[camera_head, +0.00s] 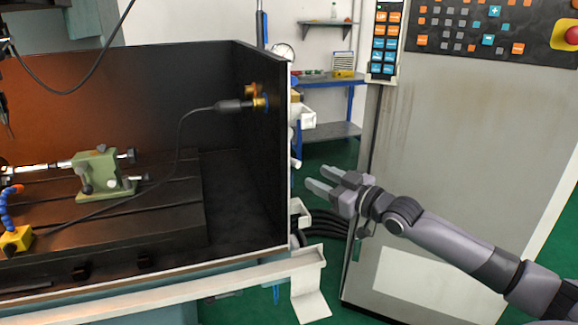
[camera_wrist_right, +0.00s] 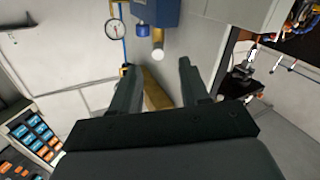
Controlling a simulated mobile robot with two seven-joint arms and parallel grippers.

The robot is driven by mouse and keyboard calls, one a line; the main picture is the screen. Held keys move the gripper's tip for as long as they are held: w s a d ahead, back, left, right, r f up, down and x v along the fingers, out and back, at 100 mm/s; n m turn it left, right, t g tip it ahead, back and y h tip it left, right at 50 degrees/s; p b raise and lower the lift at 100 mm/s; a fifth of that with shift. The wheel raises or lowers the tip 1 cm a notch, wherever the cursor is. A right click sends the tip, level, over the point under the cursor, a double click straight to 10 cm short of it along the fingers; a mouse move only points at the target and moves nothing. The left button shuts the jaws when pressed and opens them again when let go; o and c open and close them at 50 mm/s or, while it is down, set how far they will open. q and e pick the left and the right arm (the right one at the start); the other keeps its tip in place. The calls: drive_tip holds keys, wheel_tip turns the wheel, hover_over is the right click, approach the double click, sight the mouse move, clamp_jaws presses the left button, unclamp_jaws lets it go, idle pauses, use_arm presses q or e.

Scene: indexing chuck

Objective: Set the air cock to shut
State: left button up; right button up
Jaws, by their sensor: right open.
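My right gripper (camera_head: 319,178) is open and empty, in free air to the right of the machine's dark side wall. Its two fingers also show in the right wrist view (camera_wrist_right: 160,72), apart with nothing between them. On the inner face of the side wall is a small brass fitting with an orange lever-like part (camera_head: 252,89); a black cable plug (camera_head: 232,105) meets it. This may be the air cock, but I cannot tell surely. Its lever position is too small to read. The gripper is below and right of it, not touching. My left gripper is not in view.
The dark side wall (camera_head: 258,150) stands between the machine bed and my right gripper. A tall grey control cabinet (camera_head: 450,170) is close on the right. A round gauge (camera_wrist_right: 115,28) and blue unit (camera_wrist_right: 155,10) are ahead. Black hoses (camera_head: 325,222) run below the gripper.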

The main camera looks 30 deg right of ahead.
sight(301, 165)
drive_tip(key=shift+r+x, duration=0.15)
drive_tip(key=shift+x, duration=1.65)
drive_tip(key=shift+r+x, duration=0.15)
drive_tip(key=shift+x, duration=1.7)
drive_tip(key=shift+d, duration=0.2)
clamp_jaws()
